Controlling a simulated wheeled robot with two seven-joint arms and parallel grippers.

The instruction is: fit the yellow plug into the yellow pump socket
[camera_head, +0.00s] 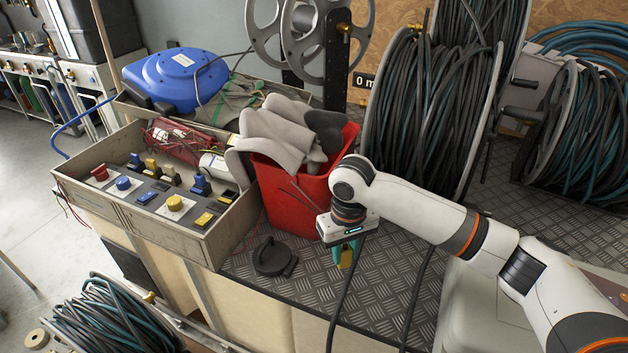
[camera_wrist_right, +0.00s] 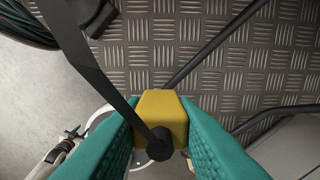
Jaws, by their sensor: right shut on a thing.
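My right gripper (camera_head: 348,252) is shut on the yellow plug (camera_wrist_right: 161,112), which sits between the teal fingers in the right wrist view. The gripper is over the front part of the metal plate, right of the red bin. In the crate at left, a panel carries a round yellow fitting (camera_head: 175,203) and a square yellow fitting (camera_head: 204,219); I cannot tell which is the pump socket. A small white and teal part, perhaps my left gripper (camera_wrist_right: 68,140), shows at lower left in the wrist view.
The grey crate (camera_head: 160,233) holds the panel, with several blue and yellow fittings. A red bin (camera_head: 290,205) with grey gloves stands between crate and gripper. Cable reels (camera_head: 425,110) crowd the back.

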